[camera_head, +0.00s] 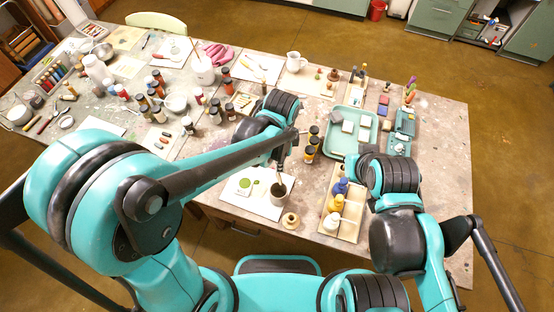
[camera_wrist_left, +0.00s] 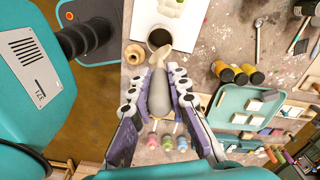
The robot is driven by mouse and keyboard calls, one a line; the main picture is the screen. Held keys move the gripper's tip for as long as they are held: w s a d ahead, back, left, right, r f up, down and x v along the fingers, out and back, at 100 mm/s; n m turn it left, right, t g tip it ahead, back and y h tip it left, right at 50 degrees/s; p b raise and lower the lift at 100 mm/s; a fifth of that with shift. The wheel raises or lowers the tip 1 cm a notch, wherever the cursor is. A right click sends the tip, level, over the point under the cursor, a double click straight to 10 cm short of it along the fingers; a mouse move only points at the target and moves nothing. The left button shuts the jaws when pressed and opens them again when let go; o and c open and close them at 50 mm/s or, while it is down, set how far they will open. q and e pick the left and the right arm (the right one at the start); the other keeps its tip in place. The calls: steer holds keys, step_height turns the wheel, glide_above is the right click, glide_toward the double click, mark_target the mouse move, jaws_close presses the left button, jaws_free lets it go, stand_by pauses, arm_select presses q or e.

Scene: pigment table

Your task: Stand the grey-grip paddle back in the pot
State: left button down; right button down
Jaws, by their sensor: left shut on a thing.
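My left gripper (camera_head: 283,150) is shut on the grey-grip paddle, over the front of the table. In the left wrist view the gripper (camera_wrist_left: 160,99) has its fingers on both sides of the paddle's grey grip (camera_wrist_left: 158,92). The paddle's pale wooden end (camera_wrist_left: 160,54) points toward the pot and overlaps its rim in this view. I cannot tell whether the tip is inside. The dark-mouthed pot (camera_head: 278,192) stands upright on a white sheet; it also shows in the left wrist view (camera_wrist_left: 158,38). My right gripper is not visible behind its wrist.
The white sheet (camera_head: 246,196) has green patches left of the pot. A small round wooden piece (camera_head: 290,221) lies in front. A crate of bottles (camera_head: 350,222) is at the right, dark jars (camera_head: 311,146) behind, and a teal tray (camera_head: 338,142) beyond.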

arm_select(q)
steer(key=b, duration=0.4)
glide_above(279, 179)
steer(key=shift+w+f, duration=0.2)
steer(key=shift+f, duration=1.1)
steer(key=shift+w+f, duration=0.15)
steer(key=shift+f, duration=1.1)
step_height(279, 179, down, 7)
steer(key=b, duration=0.5)
steer(key=shift+r+b, duration=0.1)
steer(key=shift+b, duration=0.25)
steer(key=c, duration=1.4)
jaws_free()
step_height(279, 179, up, 12)
steer(key=shift+r, duration=0.1)
steer(key=s+a+f+n+t+b, duration=0.1)
steer(key=s+a+n+t, duration=0.1)
steer(key=a+n, duration=0.6)
steer(key=s+a+f+n+t+b, duration=0.1)
steer(key=s+a+n+t+b, duration=0.1)
steer(key=a+n+t, duration=0.3)
steer(key=s+a+n, duration=0.1)
steer(key=a+n, duration=0.3)
steer(key=shift+a+f, duration=0.3)
steer(key=shift+a, duration=0.1)
